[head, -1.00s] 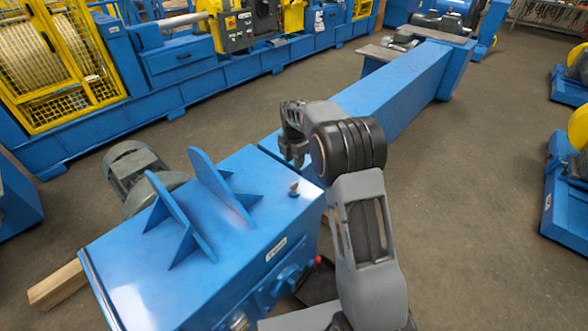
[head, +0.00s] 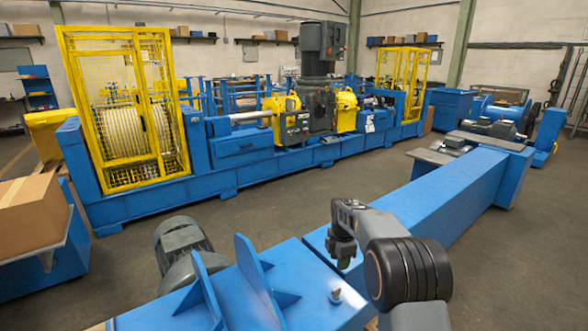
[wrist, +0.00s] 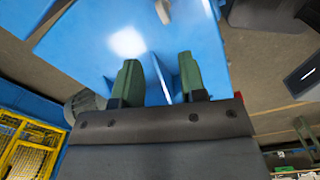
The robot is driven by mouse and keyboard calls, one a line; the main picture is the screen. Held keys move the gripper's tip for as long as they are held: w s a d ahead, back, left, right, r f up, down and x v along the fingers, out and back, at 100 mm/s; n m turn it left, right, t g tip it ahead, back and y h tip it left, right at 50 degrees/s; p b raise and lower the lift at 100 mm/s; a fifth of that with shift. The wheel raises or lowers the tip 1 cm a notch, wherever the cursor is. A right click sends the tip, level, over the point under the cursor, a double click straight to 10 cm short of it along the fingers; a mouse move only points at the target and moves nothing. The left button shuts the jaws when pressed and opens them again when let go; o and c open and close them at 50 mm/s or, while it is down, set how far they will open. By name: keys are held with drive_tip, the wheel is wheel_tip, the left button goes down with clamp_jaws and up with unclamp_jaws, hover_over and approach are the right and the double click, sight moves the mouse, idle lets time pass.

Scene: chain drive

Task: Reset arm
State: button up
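My gripper (head: 342,250) hangs above the far right end of a blue machine housing (head: 300,285) in the head view. In the wrist view, its two green fingers (wrist: 159,65) stand apart with nothing between them but the view of the blue housing (wrist: 90,35) beyond. A small light stub (head: 336,296) stands up from the housing top just below my gripper; it also shows at the top edge of the wrist view (wrist: 163,10). My gripper looks apart from it.
Upright blue plates (head: 258,275) and a grey motor (head: 183,250) are left of my gripper. A long blue beam (head: 440,205) runs away to the right. A large machine with a yellow cage (head: 125,100) stands behind. Grey floor (head: 290,195) between is clear.

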drive_tip(key=s+r+m+t+p, duration=0.1)
drive_tip(key=s+r+m+p, duration=0.2)
drive_tip(key=s+r+m, duration=0.3)
drive_tip(key=s+r+m+t+p, duration=0.1)
drive_tip(key=s+r+m+p, duration=0.3)
drive_tip(key=s, duration=0.9)
drive_tip(key=s+r+m+t+p, duration=0.1)
drive_tip(key=s+r+m+p, duration=0.2)
drive_tip(key=s+r+m, duration=0.5)
drive_tip(key=s+m, duration=0.2)
drive_tip(key=shift+r+m, duration=0.3)
drive_tip(key=shift+m, duration=0.1)
drive_tip(key=shift+s+d, duration=0.1)
